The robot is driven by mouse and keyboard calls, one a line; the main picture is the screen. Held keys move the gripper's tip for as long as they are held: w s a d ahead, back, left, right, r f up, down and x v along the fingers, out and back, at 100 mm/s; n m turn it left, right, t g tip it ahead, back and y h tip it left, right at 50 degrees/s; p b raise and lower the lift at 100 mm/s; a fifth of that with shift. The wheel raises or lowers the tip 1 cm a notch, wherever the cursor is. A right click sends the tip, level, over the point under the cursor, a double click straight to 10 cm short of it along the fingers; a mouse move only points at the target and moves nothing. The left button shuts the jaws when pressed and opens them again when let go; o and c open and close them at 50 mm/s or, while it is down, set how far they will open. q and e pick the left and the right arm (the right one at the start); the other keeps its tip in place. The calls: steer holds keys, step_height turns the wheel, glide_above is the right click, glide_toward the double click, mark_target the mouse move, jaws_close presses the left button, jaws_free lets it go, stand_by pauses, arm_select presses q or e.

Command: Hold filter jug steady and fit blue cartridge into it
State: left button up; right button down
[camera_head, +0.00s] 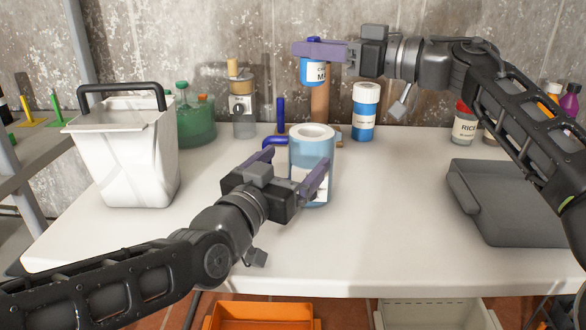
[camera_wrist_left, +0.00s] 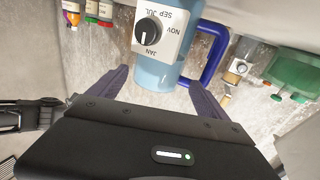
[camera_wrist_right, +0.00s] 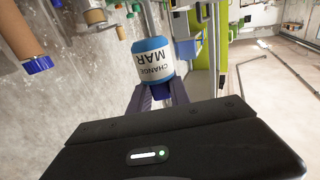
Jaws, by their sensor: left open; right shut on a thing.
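The filter jug (camera_head: 313,148) is a translucent blue cylinder with a white ring-shaped top, standing upright on the white table. Its blue handle (camera_wrist_left: 217,55) and white month dial (camera_wrist_left: 162,30) show in the left wrist view. My left gripper (camera_head: 290,162) is open, low at the jug, with its fingertips spread to either side of the near wall; contact cannot be told. My right gripper (camera_head: 306,48) is shut on the blue cartridge (camera_head: 313,73), which has a white label reading "CHANGE MAR" in the right wrist view (camera_wrist_right: 152,62). The cartridge hangs above the jug in the picture, apart from it.
A white bin with a dark handle (camera_head: 125,150) stands left. A green bottle container (camera_head: 197,122), a jar (camera_head: 243,110), a brown cylinder (camera_head: 320,108) and a blue-and-white bottle (camera_head: 364,112) stand behind. A grey folded item (camera_head: 510,205) lies right. The front table strip is clear.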

arm_select(q)
steer(key=shift+d+f, duration=0.15)
steer(key=shift+f, duration=0.55)
steer(key=x, duration=0.7)
steer(key=shift+w+d, duration=0.1)
steer(key=shift+w, duration=0.1)
steer(key=shift+c, duration=0.5)
steer(key=c, duration=1.6)
